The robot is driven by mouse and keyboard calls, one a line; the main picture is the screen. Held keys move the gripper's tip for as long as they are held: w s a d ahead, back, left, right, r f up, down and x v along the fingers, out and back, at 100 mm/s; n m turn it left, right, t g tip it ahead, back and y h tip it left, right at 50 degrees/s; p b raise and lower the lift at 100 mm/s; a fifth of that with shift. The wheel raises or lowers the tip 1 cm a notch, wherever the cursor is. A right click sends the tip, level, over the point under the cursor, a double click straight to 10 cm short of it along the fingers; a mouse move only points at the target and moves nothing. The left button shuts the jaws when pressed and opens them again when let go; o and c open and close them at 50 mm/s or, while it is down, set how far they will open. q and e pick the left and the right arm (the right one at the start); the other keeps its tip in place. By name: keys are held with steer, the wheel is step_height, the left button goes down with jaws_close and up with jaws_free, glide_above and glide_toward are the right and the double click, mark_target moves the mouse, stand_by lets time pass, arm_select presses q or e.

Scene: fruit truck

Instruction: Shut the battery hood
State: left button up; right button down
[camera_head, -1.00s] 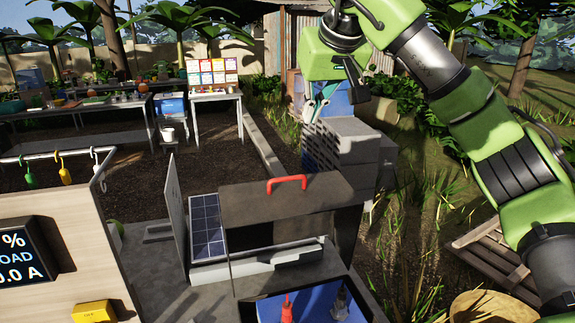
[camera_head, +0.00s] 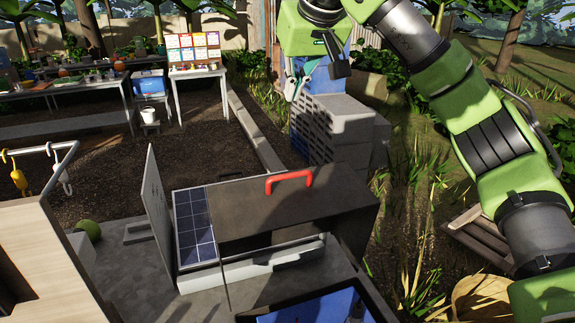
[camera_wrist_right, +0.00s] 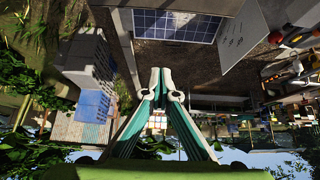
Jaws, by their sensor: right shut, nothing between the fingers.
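The battery hood (camera_head: 310,205) is a dark grey-brown cover with a red handle (camera_head: 289,179) on top, near the middle of the head view. A dark gap shows beneath its near edge, and the hood looks raised. My right gripper (camera_head: 298,84) is beyond and above the hood in the head view, pointing down, apart from the handle. The wrist view shows its teal and white fingers (camera_wrist_right: 160,74) meeting at the tips with nothing between them. The hood cannot be made out in the wrist view. My left gripper is out of view.
A solar panel (camera_head: 194,225) and an upright grey plate (camera_head: 156,208) stand left of the hood. A blue-faced tray or screen (camera_head: 325,306) is at the near edge. Grass lies to the right.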

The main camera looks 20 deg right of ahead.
step_height(320, 180, down, 3)
steer(key=s+b, duration=0.2)
steer(key=b, duration=0.6)
glide_above(290, 186)
steer(key=s, duration=0.3)
step_height(290, 186, down, 6)
steer(key=p+x, duration=0.1)
steer(key=x, duration=0.3)
steer(key=p+x, duration=0.1)
steer(key=x, duration=0.3)
steer(key=shift+w, duration=0.5)
steer(key=shift+s+f+p, duration=0.3)
steer(key=shift+s+f, duration=0.05)
steer(key=shift+s, duration=0.3)
steer(key=shift+s+f+p, duration=0.25)
steer(key=shift+s+f, duration=0.1)
steer(key=shift+s, duration=0.3)
steer(key=shift+s+f, duration=0.15)
steer(key=shift+s, duration=0.3)
